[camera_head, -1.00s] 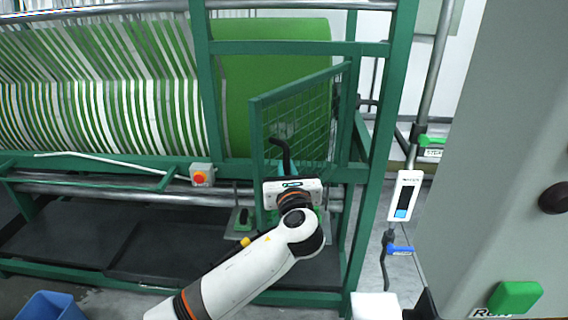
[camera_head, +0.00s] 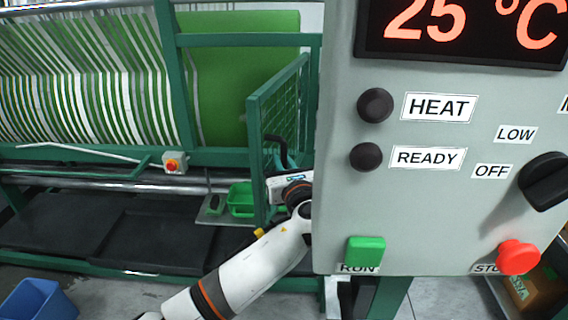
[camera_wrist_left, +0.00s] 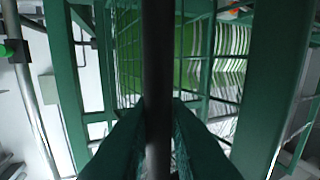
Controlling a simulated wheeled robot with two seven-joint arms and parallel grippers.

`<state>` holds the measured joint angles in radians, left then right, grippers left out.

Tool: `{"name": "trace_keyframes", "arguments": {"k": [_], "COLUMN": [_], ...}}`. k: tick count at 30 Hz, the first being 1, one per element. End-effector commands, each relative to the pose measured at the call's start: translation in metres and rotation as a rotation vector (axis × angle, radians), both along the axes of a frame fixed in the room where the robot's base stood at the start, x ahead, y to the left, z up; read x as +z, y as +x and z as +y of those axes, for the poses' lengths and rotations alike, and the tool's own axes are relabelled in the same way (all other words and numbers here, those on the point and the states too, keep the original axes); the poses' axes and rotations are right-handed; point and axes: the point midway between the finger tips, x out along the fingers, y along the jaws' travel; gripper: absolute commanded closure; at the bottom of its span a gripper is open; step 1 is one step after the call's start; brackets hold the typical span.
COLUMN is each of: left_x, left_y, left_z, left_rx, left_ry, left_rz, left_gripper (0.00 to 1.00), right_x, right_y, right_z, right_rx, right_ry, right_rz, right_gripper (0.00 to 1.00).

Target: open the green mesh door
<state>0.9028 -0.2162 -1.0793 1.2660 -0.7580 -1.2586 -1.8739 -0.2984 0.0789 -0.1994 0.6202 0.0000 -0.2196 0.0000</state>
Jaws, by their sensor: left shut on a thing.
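The green mesh door (camera_head: 283,112) stands swung out from the green machine frame, seen at a steep angle in the head view. Its dark mesh also shows in the left wrist view (camera_wrist_left: 128,62). My left gripper (camera_head: 278,168) is at the door's near edge, shut on the black handle (camera_head: 268,150). In the left wrist view the handle (camera_wrist_left: 158,50) runs upright between my two fingers (camera_wrist_left: 158,110). The grey control box hides part of my left wrist. My right gripper is not in view.
The grey control box (camera_head: 345,215) with dials and buttons fills the right side, close to my left arm. A green tray (camera_head: 240,207) lies low behind the door. Striped webbing (camera_head: 90,105) hangs at left. A blue bin (camera_head: 38,300) stands on the floor at lower left.

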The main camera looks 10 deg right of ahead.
Motion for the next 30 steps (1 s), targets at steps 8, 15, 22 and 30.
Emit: {"name": "trace_keyframes", "arguments": {"k": [8, 15, 22, 30], "left_x": [0.002, 0.001, -0.003, -0.003], "left_y": [0.0, -0.001, -0.028, -0.085], "left_z": [0.0, 0.0, -0.003, -0.008], "left_rx": [-0.002, -0.001, -0.005, -0.005], "left_ry": [-0.002, -0.002, -0.004, -0.005], "left_rz": [-0.003, -0.002, -0.001, -0.002], "left_gripper": [0.67, 0.67, 0.67, 0.67], "right_x": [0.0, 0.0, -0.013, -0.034], "right_y": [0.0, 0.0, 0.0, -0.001], "right_z": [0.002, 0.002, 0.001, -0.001], "right_rx": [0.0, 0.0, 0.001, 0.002], "right_ry": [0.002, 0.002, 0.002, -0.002], "right_rz": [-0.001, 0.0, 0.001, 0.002], "right_gripper": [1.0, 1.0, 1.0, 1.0]}}
